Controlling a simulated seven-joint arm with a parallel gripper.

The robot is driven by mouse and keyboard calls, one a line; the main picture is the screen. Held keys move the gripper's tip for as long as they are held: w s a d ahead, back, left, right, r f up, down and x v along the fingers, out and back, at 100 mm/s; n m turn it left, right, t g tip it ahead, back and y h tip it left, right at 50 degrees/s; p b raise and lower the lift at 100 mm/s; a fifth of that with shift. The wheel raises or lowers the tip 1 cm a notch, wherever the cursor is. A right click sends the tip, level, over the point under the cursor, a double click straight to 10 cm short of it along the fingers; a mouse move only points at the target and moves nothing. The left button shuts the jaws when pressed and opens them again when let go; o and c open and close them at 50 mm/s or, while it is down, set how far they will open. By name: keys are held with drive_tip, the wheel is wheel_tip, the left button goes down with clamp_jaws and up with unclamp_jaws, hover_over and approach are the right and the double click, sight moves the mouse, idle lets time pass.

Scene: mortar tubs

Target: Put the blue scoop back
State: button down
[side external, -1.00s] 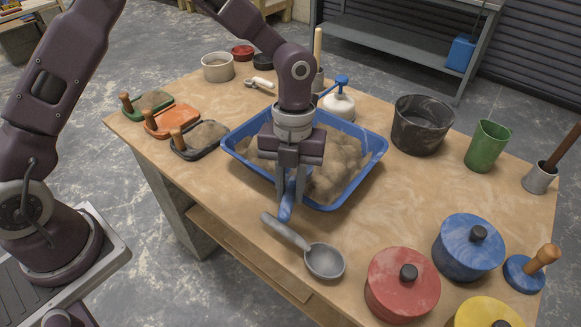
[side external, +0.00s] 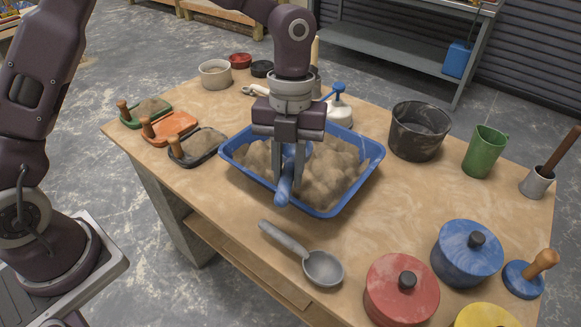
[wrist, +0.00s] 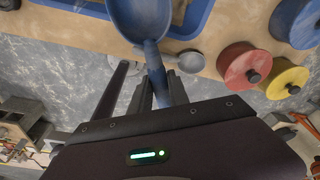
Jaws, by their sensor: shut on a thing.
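My gripper (side external: 289,178) is shut on the handle of the blue scoop (side external: 283,192). It holds the scoop above the near edge of the blue tray (side external: 352,187), which contains sandy mortar. In the side view the scoop's bowl is mostly hidden behind the fingers. In the wrist view the blue scoop (wrist: 143,18) shows its round bowl beyond the fingertips and its handle between the fingers. The blue tray's rim (wrist: 190,22) shows behind the bowl. Whether the bowl touches the mortar cannot be told.
A grey metal scoop (side external: 322,268) lies in front of the tray. Red (side external: 400,290), blue (side external: 467,253) and yellow lidded pots stand front right. A black bucket (side external: 418,132) and green cup (side external: 484,152) stand right. Several floats (side external: 170,129) lie left. Bare tabletop lies between tray and pots.

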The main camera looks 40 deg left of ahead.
wheel_tip(320, 180, up, 5)
drive_tip(key=shift+f, duration=0.2)
drive_tip(key=s+a+n+t, duration=0.2)
drive_tip(key=s+a+n, duration=0.1)
drive_tip(key=a+n, duration=1.15)
drive_tip(key=a+f, duration=0.1)
drive_tip(key=f, duration=0.4)
drive_tip(key=f+m, duration=0.1)
drive_tip(key=f, duration=0.4)
drive_tip(key=a+f+m, duration=0.1)
drive_tip(key=f, duration=0.5)
drive_tip(key=shift+w+a+f, duration=0.1)
drive_tip(key=shift+a, duration=0.2)
drive_tip(key=shift+f, duration=2.2)
drive_tip(key=shift+f, duration=0.4)
drive_tip(key=c, duration=1.2)
unclamp_jaws()
drive_tip(key=shift+o, duration=0.2)
